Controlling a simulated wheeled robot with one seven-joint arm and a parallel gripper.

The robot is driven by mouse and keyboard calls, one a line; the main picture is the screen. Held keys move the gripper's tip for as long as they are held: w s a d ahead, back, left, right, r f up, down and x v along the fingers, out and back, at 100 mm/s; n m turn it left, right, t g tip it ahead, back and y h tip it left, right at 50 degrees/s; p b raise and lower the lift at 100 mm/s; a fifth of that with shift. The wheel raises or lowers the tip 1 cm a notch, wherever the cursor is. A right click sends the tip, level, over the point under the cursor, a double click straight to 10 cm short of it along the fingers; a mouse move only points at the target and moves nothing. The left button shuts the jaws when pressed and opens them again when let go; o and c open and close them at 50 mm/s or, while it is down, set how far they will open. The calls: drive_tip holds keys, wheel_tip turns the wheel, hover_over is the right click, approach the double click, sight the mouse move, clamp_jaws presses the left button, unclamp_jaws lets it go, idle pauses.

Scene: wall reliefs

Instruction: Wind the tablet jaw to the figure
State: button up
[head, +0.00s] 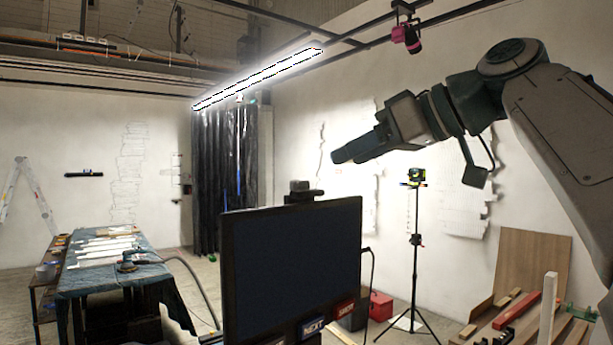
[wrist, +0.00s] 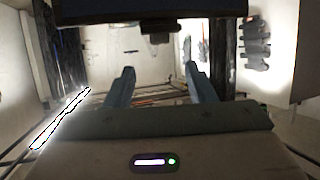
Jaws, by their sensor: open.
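My gripper (head: 343,155) points left in the upper part of the head view. It is held in the air, above and behind the screen as pictured. In the wrist view its two blue-grey fingers (wrist: 158,75) stand apart with nothing between them. A large dark screen (head: 290,262) stands in the front middle of the head view, with red and blue labels reading NEXT and SHOW low on it. A small dark block (head: 300,188) sits on its top edge. The wrist view shows a dark panel (wrist: 100,10) and a block (wrist: 160,37). I cannot make out a jaw or a figure.
A cloth-covered table (head: 105,275) stands at the left with a sander (head: 135,262) on it. A tripod (head: 415,250) with a green device stands behind the screen. Wood boards (head: 535,262) lean at the right. A lit bar lamp (head: 258,78) hangs overhead.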

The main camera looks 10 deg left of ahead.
sight(308, 190)
drive_tip(key=p+x, duration=0.1)
drive_tip(key=x, duration=0.8)
drive_tip(key=shift+w+a+f, duration=0.1)
drive_tip(key=shift+a+f, duration=0.1)
drive_tip(key=shift+a, duration=0.1)
drive_tip(key=c, duration=1)
drive_tip(key=shift+a, duration=0.15)
drive_tip(key=shift+f, duration=0.1)
